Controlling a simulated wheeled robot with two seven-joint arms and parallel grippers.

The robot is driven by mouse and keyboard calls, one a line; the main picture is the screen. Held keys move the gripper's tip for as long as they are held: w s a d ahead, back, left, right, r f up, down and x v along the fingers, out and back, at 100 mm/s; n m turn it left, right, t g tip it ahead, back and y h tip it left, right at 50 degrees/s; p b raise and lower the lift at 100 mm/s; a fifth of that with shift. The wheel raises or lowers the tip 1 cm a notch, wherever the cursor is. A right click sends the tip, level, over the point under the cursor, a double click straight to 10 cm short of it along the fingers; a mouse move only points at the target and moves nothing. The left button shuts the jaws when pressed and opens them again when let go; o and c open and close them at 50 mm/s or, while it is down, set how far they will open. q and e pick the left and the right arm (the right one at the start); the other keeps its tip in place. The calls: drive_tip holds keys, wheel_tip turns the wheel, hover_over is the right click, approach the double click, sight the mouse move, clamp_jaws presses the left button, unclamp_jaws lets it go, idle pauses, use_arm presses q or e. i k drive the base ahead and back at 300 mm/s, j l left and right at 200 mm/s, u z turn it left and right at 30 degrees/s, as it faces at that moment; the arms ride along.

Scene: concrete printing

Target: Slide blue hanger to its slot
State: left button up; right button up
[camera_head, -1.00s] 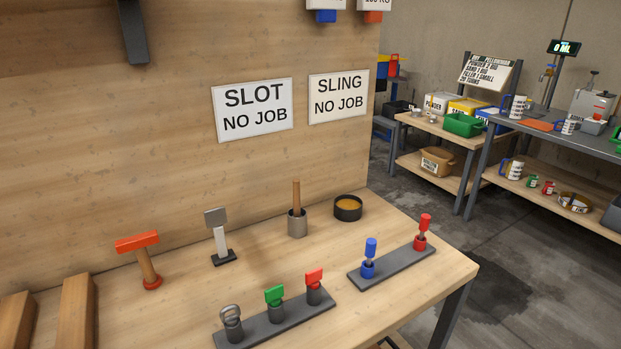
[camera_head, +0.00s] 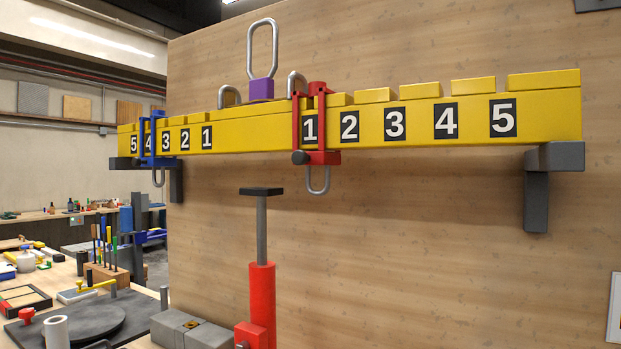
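A yellow beam (camera_head: 265,130) with numbered slots runs across the wooden wall in the head view. It carries numbers 1 to 5 on each side of a purple block (camera_head: 261,89) with a steel loop. The blue hanger (camera_head: 146,137) is around the beam near its left end, by the left-hand 4, which it partly covers. A steel hook hangs beneath it. The red hanger (camera_head: 316,130) is around the beam beside the right-hand 1, with its hook hanging below. Neither of my grippers shows in this view.
Grey brackets (camera_head: 545,165) support the beam at both ends. A red jack-like post (camera_head: 261,280) with a dark top plate stands below the beam. A cluttered bench (camera_head: 75,300) with tools lies at lower left.

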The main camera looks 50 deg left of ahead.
sight(162, 162)
drive_tip(key=u, duration=2.5)
drive_tip(key=i+j, duration=0.1)
